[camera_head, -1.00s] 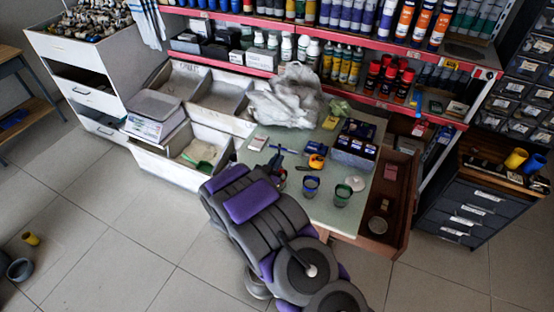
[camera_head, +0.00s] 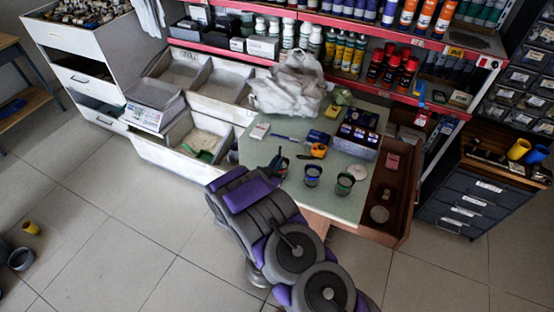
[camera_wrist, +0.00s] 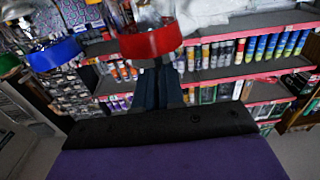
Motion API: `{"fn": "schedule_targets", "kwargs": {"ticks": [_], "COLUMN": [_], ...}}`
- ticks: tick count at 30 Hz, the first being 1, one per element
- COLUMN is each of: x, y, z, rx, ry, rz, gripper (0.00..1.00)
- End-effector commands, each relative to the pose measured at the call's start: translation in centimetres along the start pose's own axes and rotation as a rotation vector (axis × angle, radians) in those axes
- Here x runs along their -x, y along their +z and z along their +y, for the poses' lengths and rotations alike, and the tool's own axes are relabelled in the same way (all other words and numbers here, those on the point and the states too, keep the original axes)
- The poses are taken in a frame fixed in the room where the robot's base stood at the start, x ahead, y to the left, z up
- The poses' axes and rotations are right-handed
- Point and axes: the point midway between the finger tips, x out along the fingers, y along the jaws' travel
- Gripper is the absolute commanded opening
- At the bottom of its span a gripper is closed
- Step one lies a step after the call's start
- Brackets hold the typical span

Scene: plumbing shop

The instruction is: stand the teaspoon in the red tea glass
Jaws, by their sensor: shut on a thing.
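The red tea glass (camera_wrist: 150,43) shows as a clear glass with a red band at the top of the wrist view, just beyond my fingertips. In the head view it is hidden behind my gripper. My gripper (camera_head: 276,163) is low over the front of the pale green tabletop (camera_head: 262,148). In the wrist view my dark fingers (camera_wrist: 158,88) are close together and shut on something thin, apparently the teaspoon. The spoon itself cannot be made out clearly. I cannot tell whether it is inside the glass or only above it.
A blue glass (camera_head: 312,176) and a green glass (camera_head: 345,184) stand right of my gripper. Behind are an orange tape measure (camera_head: 318,151), a dark organiser box (camera_head: 357,141) and a plastic bag (camera_head: 288,88). An open brown drawer (camera_head: 388,212) lies along the right.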

Motion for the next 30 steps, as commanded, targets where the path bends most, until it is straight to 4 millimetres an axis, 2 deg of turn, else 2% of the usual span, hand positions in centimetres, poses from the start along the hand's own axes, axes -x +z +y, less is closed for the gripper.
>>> {"fn": "schedule_targets", "kwargs": {"ticks": [6,14,15,23,30], "x": [-0.06,-0.06,-0.05,-0.04,-0.02], "y": [0.74,0.78,0.79,0.8,0.8], "z": [0.12,0.09,0.07,0.04,0.05], "rx": [-0.002,-0.002,-0.002,-0.001,-0.001], "ry": [0.0,0.001,0.0,0.0,0.0], "rz": [0.0,0.0,0.0,0.0,0.0], "gripper": [0.0,0.0,0.12,0.37,0.38]}}
